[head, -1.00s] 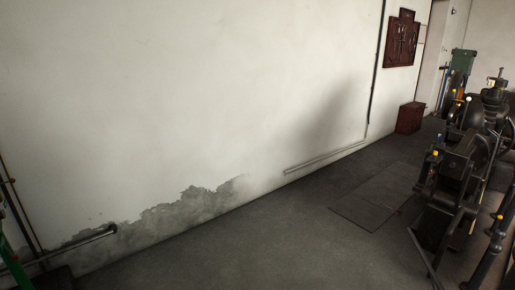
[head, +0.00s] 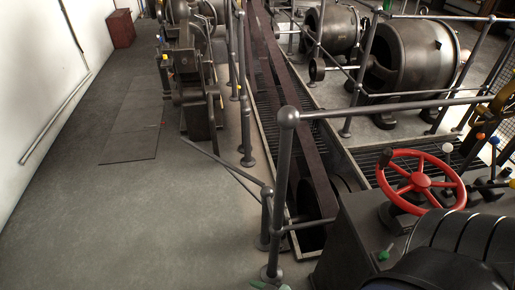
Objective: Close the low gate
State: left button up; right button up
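A low grey bar that looks like the low gate (head: 225,163) shows in the head view. It joins a short railing post (head: 266,215) at its near end and slants away to the far left over the aisle floor. Its far end is free, apart from the railing post (head: 246,130) farther along, so the gate looks open. A thinner, lower part of it is hard to make out. Neither of my grippers can be made out in the head view.
Grey railings run beside a long brown belt (head: 292,110) in a floor channel. A red handwheel (head: 421,181) and dark machinery fill the right front. Large dynamos (head: 412,55) stand behind. The aisle floor (head: 110,215) at left is clear, with a flat plate (head: 135,125).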

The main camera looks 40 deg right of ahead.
aim_at(227, 165)
jog(key=i+l+z, duration=0.2)
jog(key=i+z, duration=0.7)
jog(key=i+j+z, duration=0.1)
jog(key=j, duration=1.05)
jog(key=i+j+z, duration=0.35)
jog(key=i+j, duration=0.4)
jog(key=i, duration=0.1)
